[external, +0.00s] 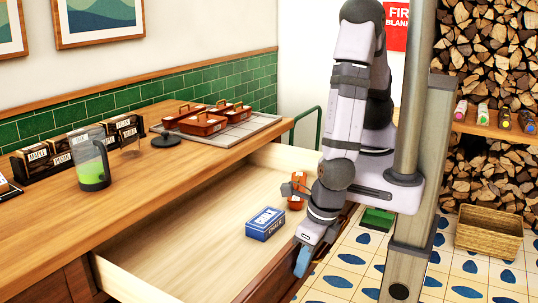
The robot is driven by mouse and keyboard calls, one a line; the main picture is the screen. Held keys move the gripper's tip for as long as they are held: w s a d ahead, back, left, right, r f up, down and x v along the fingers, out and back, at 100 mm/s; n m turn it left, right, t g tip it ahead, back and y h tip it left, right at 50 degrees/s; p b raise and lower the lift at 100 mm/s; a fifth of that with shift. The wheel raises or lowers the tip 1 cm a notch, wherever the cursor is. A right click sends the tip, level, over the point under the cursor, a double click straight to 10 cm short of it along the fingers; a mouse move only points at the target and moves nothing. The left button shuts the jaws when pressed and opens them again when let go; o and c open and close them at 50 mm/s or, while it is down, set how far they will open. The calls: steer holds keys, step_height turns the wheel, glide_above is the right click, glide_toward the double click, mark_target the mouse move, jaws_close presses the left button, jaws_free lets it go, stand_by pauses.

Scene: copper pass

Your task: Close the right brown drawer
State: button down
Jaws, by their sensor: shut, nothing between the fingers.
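The brown drawer (165,255) is pulled well out from the wooden counter, with its pale inside showing. Its brown front panel (268,282) faces the tiled floor, and my arm hides part of it. My gripper (302,263) is shut and empty, pointing down with blue fingertips at the drawer's front panel. I cannot tell whether the fingertips touch the panel. In the drawer lie a blue chalk box (265,224) and a small orange-brown container (297,190), partly hidden by my arm.
On the countertop (60,222) stand a jug with green liquid (91,160), dark labelled boxes (90,137) and a tray (262,124) with several orange-brown containers. A wicker basket (489,232) and a green bin (377,220) stand on the floor.

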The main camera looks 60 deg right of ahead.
steer(key=w+p, duration=0.1)
steer(key=w, duration=0.4)
steer(key=w+p, duration=0.2)
steer(key=w, duration=0.4)
steer(key=w+p, duration=0.1)
steer(key=w, duration=0.5)
steer(key=shift+w+d+r+p, duration=0.1)
steer(key=shift+r+p, duration=0.2)
steer(key=shift+p, duration=0.1)
steer(key=w+p, duration=1.1)
steer(key=w, duration=0.4)
steer(key=shift+w+f, duration=0.1)
steer(key=shift+w, duration=0.05)
steer(key=shift+w+f+p, duration=0.2)
steer(key=shift+w+p, duration=0.35)
steer(key=shift+w, duration=0.2)
